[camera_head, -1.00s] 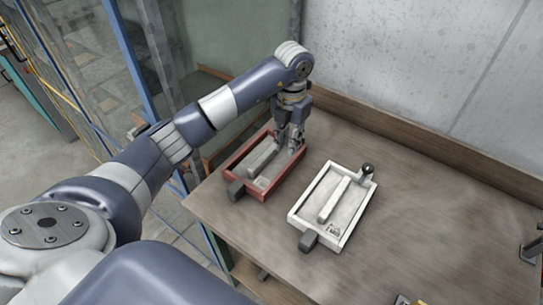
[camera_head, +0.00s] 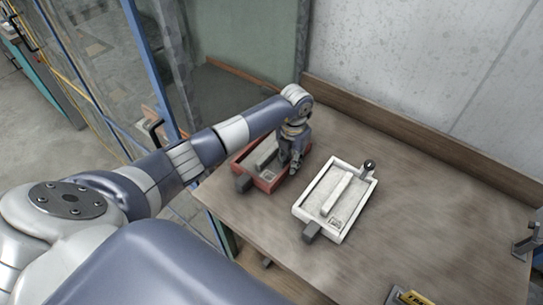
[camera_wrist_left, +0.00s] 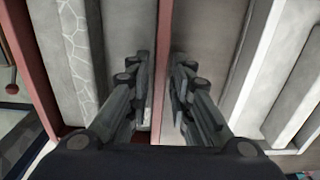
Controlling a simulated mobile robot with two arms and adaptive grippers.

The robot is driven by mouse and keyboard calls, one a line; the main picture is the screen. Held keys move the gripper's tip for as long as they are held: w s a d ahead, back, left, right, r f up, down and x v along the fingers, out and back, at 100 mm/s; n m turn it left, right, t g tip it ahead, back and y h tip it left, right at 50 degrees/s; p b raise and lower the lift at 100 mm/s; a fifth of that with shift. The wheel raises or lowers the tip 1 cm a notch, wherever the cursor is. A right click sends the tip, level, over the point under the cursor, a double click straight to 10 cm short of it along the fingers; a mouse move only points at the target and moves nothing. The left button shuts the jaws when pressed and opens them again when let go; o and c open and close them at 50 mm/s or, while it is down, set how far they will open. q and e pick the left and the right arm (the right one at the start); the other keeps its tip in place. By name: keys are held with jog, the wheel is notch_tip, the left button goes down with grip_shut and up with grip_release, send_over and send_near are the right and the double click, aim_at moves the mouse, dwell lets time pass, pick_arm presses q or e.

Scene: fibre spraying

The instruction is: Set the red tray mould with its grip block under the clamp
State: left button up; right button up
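The red tray mould (camera_head: 268,187) lies at the table's far left, with a grey bar inside. Its dark grip block (camera_head: 242,183) sticks out at its near left end. My left gripper (camera_head: 296,168) points down at the tray's right wall. In the left wrist view, the red wall (camera_wrist_left: 164,60) runs between the two fingers (camera_wrist_left: 163,88), with a narrow gap showing beside it. The fingers look apart and not pressed on the wall. My right gripper is out of view. I cannot identify the clamp for sure.
A grey metal fixture (camera_head: 527,241) stands at the right edge. A yellow-labelled object (camera_head: 412,298) is at the front. The table's right half is mostly bare.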

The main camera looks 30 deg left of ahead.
pick_arm(q)
jog(key=shift+c, duration=0.5)
grip_shut()
jog(key=shift+w+r, duration=0.1)
jog(key=shift+r, duration=0.05)
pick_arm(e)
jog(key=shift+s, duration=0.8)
